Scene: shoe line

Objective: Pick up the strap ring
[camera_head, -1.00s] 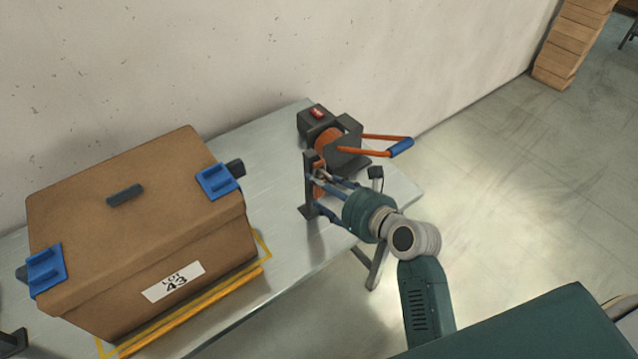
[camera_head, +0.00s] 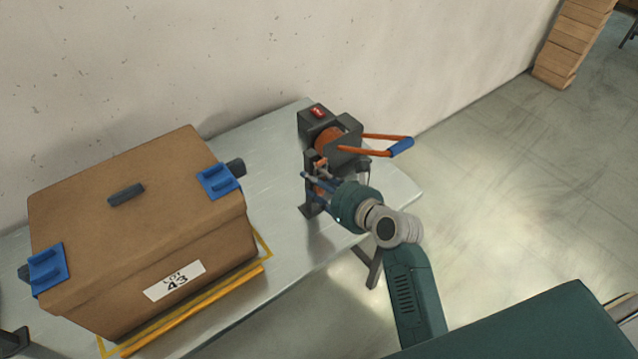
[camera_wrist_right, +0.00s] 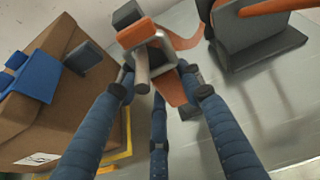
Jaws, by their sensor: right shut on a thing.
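In the right wrist view the strap ring (camera_wrist_right: 170,60), a pale metal loop, lies between the fingers of my right gripper (camera_wrist_right: 157,84), with an orange strap (camera_wrist_right: 172,88) beside it. A short light-brown peg (camera_wrist_right: 142,76) stands out in front of the loop. In the head view my right gripper (camera_head: 309,183) is at the dark upright stand (camera_head: 308,208) on the table. It is shut on the ring, which is too small and covered to make out clearly there. My left gripper is not in view.
A strap machine with an orange reel (camera_head: 328,140) and a blue-gripped lever (camera_head: 400,147) stands behind my gripper. A large brown box (camera_head: 130,215) with blue corner pieces fills the table's left. Bare table (camera_head: 275,195) lies between them.

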